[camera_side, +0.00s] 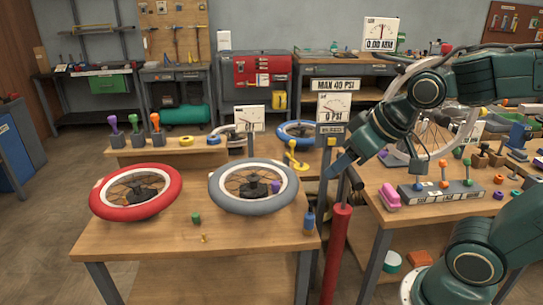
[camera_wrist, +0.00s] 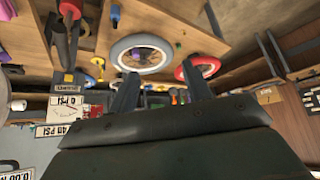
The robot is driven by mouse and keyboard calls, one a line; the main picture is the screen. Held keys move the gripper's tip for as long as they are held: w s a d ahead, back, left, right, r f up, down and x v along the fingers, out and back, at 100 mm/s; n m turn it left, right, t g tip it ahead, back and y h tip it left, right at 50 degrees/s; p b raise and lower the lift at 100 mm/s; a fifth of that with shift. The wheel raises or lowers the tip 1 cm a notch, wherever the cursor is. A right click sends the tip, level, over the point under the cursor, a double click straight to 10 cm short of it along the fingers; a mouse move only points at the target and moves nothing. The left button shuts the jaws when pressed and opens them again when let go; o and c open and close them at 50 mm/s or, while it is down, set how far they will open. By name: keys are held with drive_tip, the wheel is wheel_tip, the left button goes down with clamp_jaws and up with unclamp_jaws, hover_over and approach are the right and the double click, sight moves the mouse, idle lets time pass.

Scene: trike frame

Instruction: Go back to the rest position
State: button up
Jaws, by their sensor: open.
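My dark green arm reaches in from the right in the side view. My gripper (camera_side: 338,172) points down and to the left, by the gauge post and above the red pump (camera_side: 338,250). In the wrist view my gripper (camera_wrist: 159,70) shows two separate fingers with nothing between them.
A pressure gauge (camera_side: 333,107) under a "MAX 40 PSI" sign stands close to my gripper and reads 0 PSI. The right bench holds a pink block (camera_side: 389,196) and a grey peg rack (camera_side: 440,191).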

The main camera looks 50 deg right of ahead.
drive_tip(key=s+r+g, duration=0.1)
drive_tip(key=s, duration=0.6)
drive_tip(key=shift+s+a+r, duration=0.15)
drive_tip(key=shift+s+a, duration=0.2)
drive_tip(key=shift+a, duration=0.05)
